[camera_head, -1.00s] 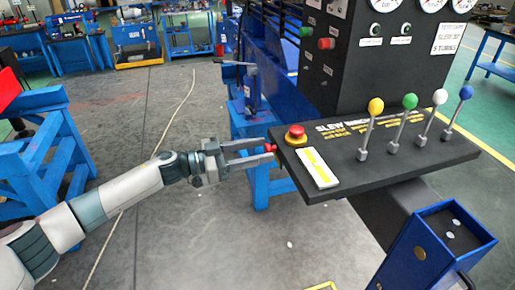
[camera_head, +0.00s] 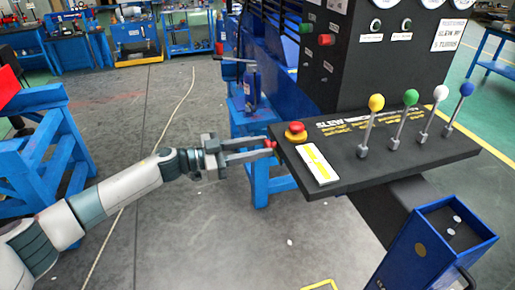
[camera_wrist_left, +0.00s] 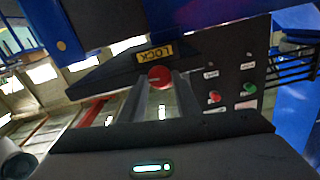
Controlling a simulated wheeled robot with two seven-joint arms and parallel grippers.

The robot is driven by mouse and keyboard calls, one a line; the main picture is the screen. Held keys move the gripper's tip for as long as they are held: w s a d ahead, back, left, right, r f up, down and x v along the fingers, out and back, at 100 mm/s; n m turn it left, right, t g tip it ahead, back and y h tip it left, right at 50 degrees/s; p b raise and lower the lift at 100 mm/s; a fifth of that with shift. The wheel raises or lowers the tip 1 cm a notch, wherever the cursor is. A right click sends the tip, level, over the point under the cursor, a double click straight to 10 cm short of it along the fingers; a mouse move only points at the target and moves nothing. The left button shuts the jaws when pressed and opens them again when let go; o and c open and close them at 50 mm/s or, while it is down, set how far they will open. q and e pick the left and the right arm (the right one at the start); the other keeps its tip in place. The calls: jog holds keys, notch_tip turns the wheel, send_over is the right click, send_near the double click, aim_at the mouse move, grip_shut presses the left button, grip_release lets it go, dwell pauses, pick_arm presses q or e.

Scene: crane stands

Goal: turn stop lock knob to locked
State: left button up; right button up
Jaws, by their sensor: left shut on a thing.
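The stop lock knob (camera_head: 269,144) is a small red knob on the left edge of the black control panel (camera_head: 400,165). In the left wrist view the red knob (camera_wrist_left: 159,76) sits just below a yellow label reading LOCK (camera_wrist_left: 156,54). My left gripper (camera_head: 268,149) reaches in from the left, with its fingertips on either side of the knob. It is shut on the knob, which shows between the fingertips in the left wrist view (camera_wrist_left: 158,82). The knob's turn angle cannot be told. My right gripper is not in view.
A red emergency button on a yellow base (camera_head: 295,133) stands on the panel close to the knob. Several levers with coloured balls, one yellow (camera_head: 376,103), rise farther right. A blue open box (camera_head: 425,245) is below the panel. Blue stands (camera_head: 45,160) are at the left.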

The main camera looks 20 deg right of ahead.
pick_arm(q)
jog(key=m+b, duration=0.2)
jog(key=m, duration=0.2)
jog(key=shift+f, duration=0.1)
pick_arm(e)
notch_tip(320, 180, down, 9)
jog(key=b, duration=0.7)
pick_arm(q)
jog(key=m+b, duration=0.1)
jog(key=m, duration=0.5)
jog(key=m+b, duration=0.1)
jog(key=m, duration=0.5)
jog(key=shift+s+f+m, duration=0.1)
jog(key=shift+s+m, duration=0.1)
jog(key=shift+m, duration=0.2)
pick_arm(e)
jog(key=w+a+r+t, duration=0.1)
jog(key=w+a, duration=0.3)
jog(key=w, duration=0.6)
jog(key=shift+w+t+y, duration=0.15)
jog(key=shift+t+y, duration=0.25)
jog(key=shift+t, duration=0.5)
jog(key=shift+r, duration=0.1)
pick_arm(q)
jog(key=o, duration=1)
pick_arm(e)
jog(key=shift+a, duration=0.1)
pick_arm(q)
jog(key=shift+a, duration=0.1)
